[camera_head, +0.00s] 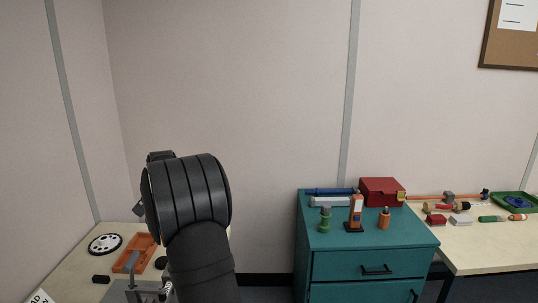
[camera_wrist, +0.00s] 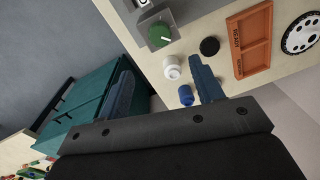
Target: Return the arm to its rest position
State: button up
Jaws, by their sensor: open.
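My gripper (camera_wrist: 160,62) shows in the wrist view with its two dark fingers apart and nothing between them. A white round knob (camera_wrist: 172,68) and a blue cylinder (camera_wrist: 186,95) appear near the right finger, but I cannot tell how far below it they are. In the head view my dark arm rises at the left centre, above the left bench, and its thick wrist end hides the gripper. No marker of a rest position shows.
The left bench (camera_head: 75,268) holds an orange tray (camera_head: 135,253) and a white holed disc (camera_head: 105,244). A teal cabinet (camera_head: 370,245) carries a red box (camera_head: 381,190) and several small items. A cluttered bench (camera_head: 490,258) stands right.

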jog(key=shift+s+d+r+n+t+y, duration=0.7)
jog(key=shift+s+d+r+n+t, duration=0.8)
jog(key=shift+s+r, duration=1.7)
jog(key=shift+w+a+f+m+g+h, duration=0.7)
jog(key=shift+w+a+m+g, duration=0.75)
jog(key=shift+w, duration=1.65)
jog(key=shift+n, duration=0.35)
jog(key=f, duration=1.7)
jog(key=shift+w+a+f, duration=0.1)
jog(key=shift+a+f, duration=0.15)
jog(key=shift+a, duration=0.1)
jog(key=shift+r+n, duration=0.15)
jog(key=shift+n, duration=1.35)
jog(key=shift+w+r+n, duration=0.1)
jog(key=shift+r+n, duration=0.2)
jog(key=shift+r, duration=0.15)
notch_tip(320, 180, up, 14)
jog(key=shift+d, duration=0.35)
